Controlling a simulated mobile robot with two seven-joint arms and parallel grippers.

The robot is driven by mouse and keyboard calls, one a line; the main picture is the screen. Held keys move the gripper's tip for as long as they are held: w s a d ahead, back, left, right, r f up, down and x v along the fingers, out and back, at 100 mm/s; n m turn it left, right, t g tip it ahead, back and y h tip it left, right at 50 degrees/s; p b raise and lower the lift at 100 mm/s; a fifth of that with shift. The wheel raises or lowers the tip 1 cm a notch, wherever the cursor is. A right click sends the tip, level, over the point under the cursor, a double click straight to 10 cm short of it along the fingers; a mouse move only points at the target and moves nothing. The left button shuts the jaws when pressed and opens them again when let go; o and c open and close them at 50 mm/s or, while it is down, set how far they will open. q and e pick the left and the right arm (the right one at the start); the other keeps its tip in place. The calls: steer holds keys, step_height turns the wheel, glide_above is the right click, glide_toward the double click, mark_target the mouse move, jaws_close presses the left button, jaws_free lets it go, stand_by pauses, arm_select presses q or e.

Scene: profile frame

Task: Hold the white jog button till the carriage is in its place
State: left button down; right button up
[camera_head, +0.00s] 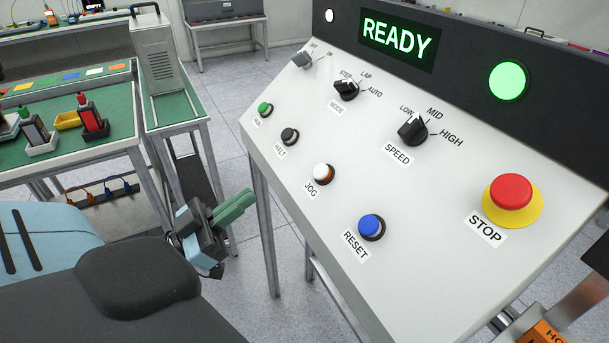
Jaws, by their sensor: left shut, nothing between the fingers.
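The white jog button (324,174) sits on the sloped white control panel, above its JOG label. My left gripper (236,205) is to the left of the panel's left edge, apart from the button. Its green fingers are together and hold nothing. The panel display (396,42) reads READY in green. The carriage cannot be made out in this view. My right gripper is not in view.
On the panel (420,235) are a blue reset button (371,228), black halt button (290,136), green button (265,109), speed knob (413,130), mode knob (346,90) and red stop button (511,192). A green-topped bench (100,110) stands left.

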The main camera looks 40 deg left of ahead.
mark_target(321, 171)
arm_select(q)
steer(key=x, duration=0.3)
steer(key=f+p+x, duration=0.1)
steer(key=x, duration=0.3)
steer(key=w+f+p+x, duration=0.1)
steer(key=x, duration=0.2)
steer(key=shift+w+d, duration=0.25)
steer(key=shift+w+d+f, duration=0.15)
steer(key=shift+w+f, duration=0.2)
steer(key=shift+f, duration=0.1)
steer(key=shift+w+f, duration=0.1)
steer(key=shift+f, duration=0.05)
